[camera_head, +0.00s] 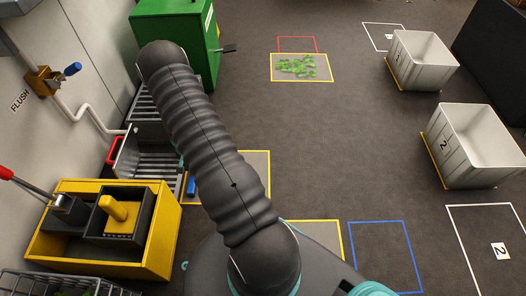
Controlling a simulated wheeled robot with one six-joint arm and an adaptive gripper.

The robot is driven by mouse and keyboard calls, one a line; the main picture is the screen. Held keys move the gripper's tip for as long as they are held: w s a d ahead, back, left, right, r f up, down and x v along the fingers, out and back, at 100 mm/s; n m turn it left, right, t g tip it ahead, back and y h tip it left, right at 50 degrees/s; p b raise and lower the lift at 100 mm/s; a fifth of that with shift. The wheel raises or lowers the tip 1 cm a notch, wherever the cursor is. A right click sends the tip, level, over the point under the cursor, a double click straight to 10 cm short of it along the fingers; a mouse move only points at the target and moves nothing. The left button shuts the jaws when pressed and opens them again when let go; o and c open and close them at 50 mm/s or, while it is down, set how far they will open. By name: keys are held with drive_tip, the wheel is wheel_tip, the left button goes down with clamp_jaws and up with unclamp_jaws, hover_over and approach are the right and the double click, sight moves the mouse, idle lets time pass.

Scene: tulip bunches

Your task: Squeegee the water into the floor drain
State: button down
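I cannot make out a squeegee, a puddle of water or a clear floor drain in the head view. Slatted metal grates (160,167) lie by the left wall, partly hidden behind my arm; I cannot tell whether one is a drain. A red handle (114,148) stands at their left side. A small blue object (191,186) shows beside my arm, too little of it to name. My arm's dark ribbed sleeve runs from the bottom middle to the upper left. My gripper is not visible.
A yellow bin (50,255) and a green cabinet (165,30) stand left. A blue lever (72,69) is on the wall by "FLUSH". Green scraps (297,66) lie in a yellow outline. Two white tubs (422,62) (468,150) stand right. The middle floor is clear.

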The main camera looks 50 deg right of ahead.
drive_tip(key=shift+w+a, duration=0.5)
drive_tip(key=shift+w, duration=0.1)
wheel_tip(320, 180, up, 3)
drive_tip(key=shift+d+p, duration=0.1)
drive_tip(key=shift+p, duration=0.45)
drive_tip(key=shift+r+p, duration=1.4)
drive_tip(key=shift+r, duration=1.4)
